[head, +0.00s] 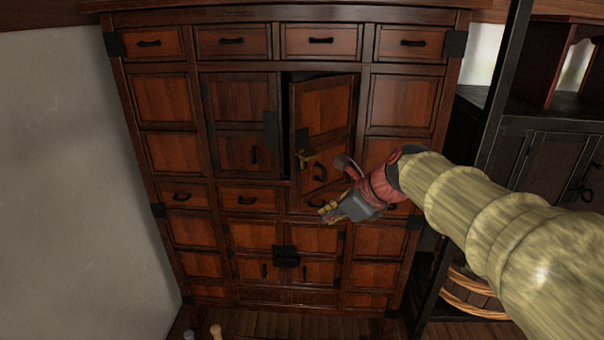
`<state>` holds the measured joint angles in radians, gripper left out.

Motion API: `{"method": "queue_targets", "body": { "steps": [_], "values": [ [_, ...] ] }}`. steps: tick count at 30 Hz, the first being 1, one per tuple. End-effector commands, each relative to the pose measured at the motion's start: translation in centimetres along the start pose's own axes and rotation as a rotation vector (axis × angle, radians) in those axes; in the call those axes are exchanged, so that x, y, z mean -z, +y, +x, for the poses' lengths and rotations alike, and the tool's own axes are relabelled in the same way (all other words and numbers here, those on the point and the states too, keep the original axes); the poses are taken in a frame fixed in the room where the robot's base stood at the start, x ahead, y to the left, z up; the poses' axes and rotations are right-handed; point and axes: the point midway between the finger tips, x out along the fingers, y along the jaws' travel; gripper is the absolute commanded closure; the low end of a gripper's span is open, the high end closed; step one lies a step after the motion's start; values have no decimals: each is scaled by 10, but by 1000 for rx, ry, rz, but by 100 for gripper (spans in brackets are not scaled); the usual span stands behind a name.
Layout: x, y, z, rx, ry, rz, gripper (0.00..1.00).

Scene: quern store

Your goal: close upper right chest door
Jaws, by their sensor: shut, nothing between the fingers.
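The chest (377,55) is a tall reddish-brown wooden cabinet filling the middle of the head view. Its upper right door (325,108) stands ajar, with a dark gap along its left edge; its right edge meets the frame. The upper left door (240,105) looks flush with the front. My gripper (328,210) is shut and empty. In the picture it is just below the door's lower edge, in front of the drawer row; I cannot tell its distance from the chest.
A dark shelf unit (545,125) with a post stands at the right, near my arm. A basket or tub (470,293) sits low there. A pale wall (70,180) is at the left. Small objects (216,331) stand at the bottom edge.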

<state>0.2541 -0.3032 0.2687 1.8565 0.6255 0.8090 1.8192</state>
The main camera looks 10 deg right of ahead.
Motion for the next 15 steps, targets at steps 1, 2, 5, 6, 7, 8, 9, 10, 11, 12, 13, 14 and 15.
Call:
{"method": "queue_targets", "body": {
  "steps": [1, 2, 5, 6, 7, 8, 9, 10, 11, 12, 13, 14, 15],
  "values": [
    [-13, -14, -8, 2, -10, 83, 100],
    [-18, -20, -9, 3, -17, 130, 100],
    [-28, -34, -11, 6, -36, 246, 100],
    [-29, -38, -11, 6, -40, 276, 100],
    [-30, -39, -10, 5, -42, 293, 100],
    [-31, -40, -9, 5, -44, 306, 100],
    [-32, -42, -7, 5, -46, 318, 100],
    [-32, -42, -5, 4, -47, 322, 100],
    [-32, -42, -3, 4, -47, 324, 100],
    [-32, -42, 2, 4, -47, 324, 100],
    [-32, -42, 6, 4, -47, 324, 100],
    [-32, -41, 10, 3, -46, 323, 100],
    [-32, -41, 17, 3, -45, 323, 100]
  ]
}}
